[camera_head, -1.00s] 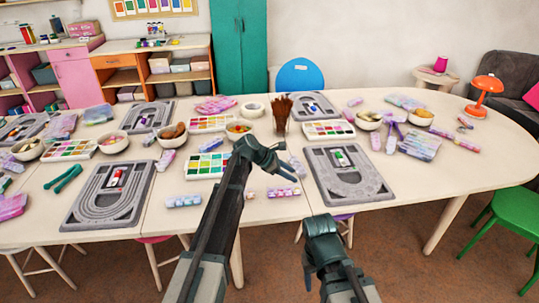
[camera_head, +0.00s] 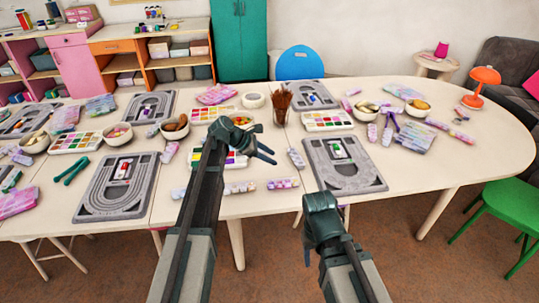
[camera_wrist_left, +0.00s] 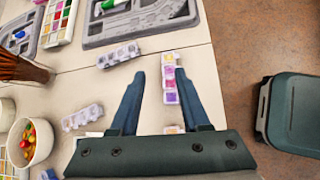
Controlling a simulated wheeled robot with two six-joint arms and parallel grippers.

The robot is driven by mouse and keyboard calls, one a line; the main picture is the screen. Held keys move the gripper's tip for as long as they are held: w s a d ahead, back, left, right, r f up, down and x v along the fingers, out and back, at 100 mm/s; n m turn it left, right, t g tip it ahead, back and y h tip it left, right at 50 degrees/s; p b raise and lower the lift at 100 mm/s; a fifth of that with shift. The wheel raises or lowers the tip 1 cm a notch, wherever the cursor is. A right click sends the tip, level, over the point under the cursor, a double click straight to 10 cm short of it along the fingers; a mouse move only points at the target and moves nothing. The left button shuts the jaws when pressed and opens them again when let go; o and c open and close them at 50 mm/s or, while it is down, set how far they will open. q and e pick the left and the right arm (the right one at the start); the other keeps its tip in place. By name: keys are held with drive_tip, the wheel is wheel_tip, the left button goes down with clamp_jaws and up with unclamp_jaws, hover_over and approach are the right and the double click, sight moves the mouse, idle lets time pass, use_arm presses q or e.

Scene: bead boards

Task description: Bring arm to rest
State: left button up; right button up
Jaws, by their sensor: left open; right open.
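My left gripper (camera_head: 268,152) is over the middle of the table, its two fingers pointing right. In the left wrist view it (camera_wrist_left: 152,82) is open, with nothing held between its fingers. A strip of pastel bead boxes (camera_wrist_left: 170,80) shows beyond and beside one finger. My right gripper (camera_head: 321,214) is lower, in front of the table's near edge and near the right bead board (camera_head: 365,178). Its fingers are mostly hidden in the head view, and it holds nothing that I can see.
The white table (camera_head: 460,150) carries bead boards, including a left one (camera_head: 97,205), bowls, paint-like bead trays and a brush cup (camera_head: 281,103). A green chair (camera_head: 500,215) stands at the right. The floor (camera_head: 430,265) in front is clear.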

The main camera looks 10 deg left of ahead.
use_arm(q)
drive_tip(key=s+d+f+m+g+y+p, duration=0.1)
drive_tip(key=s+d+f+m+g+y, duration=0.1)
drive_tip(key=s+d+m, duration=0.45)
drive_tip(key=s+d+f+m+g+y, duration=0.1)
drive_tip(key=s+m, duration=0.3)
drive_tip(key=s, duration=0.5)
drive_tip(key=s+m+g+y+p, duration=0.1)
drive_tip(key=s+m+y, duration=0.5)
drive_tip(key=s+m, duration=0.8)
drive_tip(key=s, duration=0.4)
drive_tip(key=shift+a+f+y+p, duration=0.3)
drive_tip(key=shift+a+f+p, duration=0.05)
drive_tip(key=shift+f+p, duration=0.05)
use_arm(e)
wheel_tip(320, 180, up, 3)
drive_tip(key=shift+f, duration=0.15)
use_arm(q)
drive_tip(key=shift+o, duration=0.3)
use_arm(e)
drive_tip(key=shift+c, duration=0.6)
